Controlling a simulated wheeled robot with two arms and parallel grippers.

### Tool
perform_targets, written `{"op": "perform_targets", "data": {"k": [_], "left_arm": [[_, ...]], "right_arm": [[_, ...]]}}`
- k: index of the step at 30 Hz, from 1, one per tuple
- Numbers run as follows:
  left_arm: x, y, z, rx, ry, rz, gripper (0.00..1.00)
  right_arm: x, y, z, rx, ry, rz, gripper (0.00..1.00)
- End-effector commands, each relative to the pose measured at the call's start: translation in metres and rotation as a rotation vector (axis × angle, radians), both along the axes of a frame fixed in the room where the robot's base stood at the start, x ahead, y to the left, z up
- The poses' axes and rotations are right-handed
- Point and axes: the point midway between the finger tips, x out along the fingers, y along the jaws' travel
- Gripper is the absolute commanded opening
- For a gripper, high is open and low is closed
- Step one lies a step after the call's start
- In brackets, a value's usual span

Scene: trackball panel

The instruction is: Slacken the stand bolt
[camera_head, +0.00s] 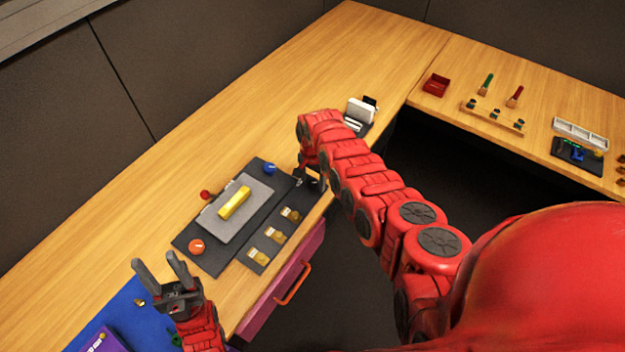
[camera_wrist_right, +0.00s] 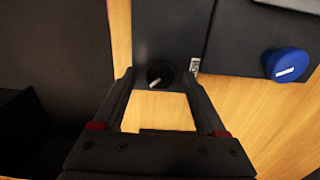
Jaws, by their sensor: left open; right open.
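A black round knob (camera_wrist_right: 160,73) with a white line on its face sits on a small dark plate (camera_wrist_right: 168,25) in the right wrist view; it is likely the stand bolt, though no label can be read. My right gripper (camera_wrist_right: 158,82) is open, its two fingers on either side of the knob in that view; I cannot tell whether they touch it. In the head view my right gripper (camera_head: 311,180) is at the desk's front edge, partly hidden by its arm. My left gripper (camera_head: 155,260) is open and empty near the blue mat.
A purple drawer (camera_head: 262,312) is below the edge. The desk's back is clear.

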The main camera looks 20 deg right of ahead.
Motion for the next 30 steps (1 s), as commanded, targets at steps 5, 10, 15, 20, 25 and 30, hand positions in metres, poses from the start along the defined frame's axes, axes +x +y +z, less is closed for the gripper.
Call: {"op": "perform_targets", "data": {"k": [5,10,15,20,25,30], "left_arm": [[0.0,0.0,0.0,0.0,0.0,0.0,0.5],[-0.0001,0.0,0.0,0.0,0.0,0.0,0.5],[0.0,0.0,0.0,0.0,0.0,0.0,0.5],[0.0,0.0,0.0,0.0,0.0,0.0,0.5],[0.0,0.0,0.0,0.0,0.0,0.0,0.5],[0.0,0.0,-0.0003,0.0,0.0,0.0,0.5]], "right_arm": [[-0.0001,0.0002,0.0,0.0,0.0,0.0,0.74],[-0.0002,0.0001,0.0001,0.0,0.001,0.0,0.51],[-0.0003,0.0001,0.0001,0.0,0.001,0.0,0.2],[-0.0003,0.0001,0.0001,0.0,0.001,0.001,0.0],[-0.0004,0.0001,0.0001,0.0,0.001,0.007,0.0],[-0.0004,0.0001,0.0,-0.001,0.002,0.047,0.0]]}}
